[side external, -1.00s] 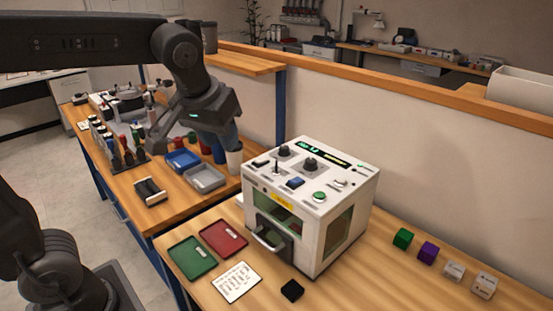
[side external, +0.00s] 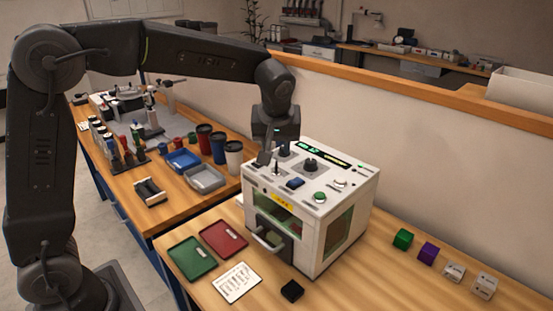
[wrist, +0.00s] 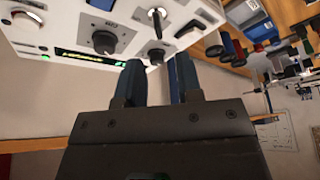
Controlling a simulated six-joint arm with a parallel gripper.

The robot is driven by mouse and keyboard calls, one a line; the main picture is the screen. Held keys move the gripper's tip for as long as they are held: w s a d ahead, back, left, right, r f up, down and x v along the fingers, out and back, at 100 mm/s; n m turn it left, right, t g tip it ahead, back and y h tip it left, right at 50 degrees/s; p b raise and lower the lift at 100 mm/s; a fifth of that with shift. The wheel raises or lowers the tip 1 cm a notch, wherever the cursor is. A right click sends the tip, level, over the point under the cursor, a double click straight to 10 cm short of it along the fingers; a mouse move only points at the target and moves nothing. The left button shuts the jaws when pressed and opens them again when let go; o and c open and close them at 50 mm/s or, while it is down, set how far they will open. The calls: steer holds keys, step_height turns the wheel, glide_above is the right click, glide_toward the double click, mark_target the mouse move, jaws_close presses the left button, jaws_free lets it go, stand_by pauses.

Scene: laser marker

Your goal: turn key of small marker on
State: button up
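The small marker (side external: 310,235) is a white box with a control panel on top, standing on the wooden bench. Its panel carries dark knobs (side external: 311,164), a lit display, buttons and an upright metal lever (side external: 277,166); the lever also shows in the wrist view (wrist: 157,17). I cannot tell for certain which control is the key. My gripper (side external: 268,155) is over the back left part of the panel and partly hides it. In the wrist view its two fingers (wrist: 159,75) stand apart with nothing between them, close to a dark knob (wrist: 155,57).
A green tray (side external: 192,258), a red tray (side external: 222,238), a note card (side external: 237,283) and a black block (side external: 292,290) lie in front of the marker. Several small cubes (side external: 427,252) are to its right. Cups (side external: 233,158) stand behind left. A wall runs behind.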

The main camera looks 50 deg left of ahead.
mark_target(276, 159)
steer(key=x, duration=0.5)
steer(key=shift+a+f, duration=0.1)
steer(key=shift+f, duration=0.25)
steer(key=shift+c, duration=0.2)
jaws_close()
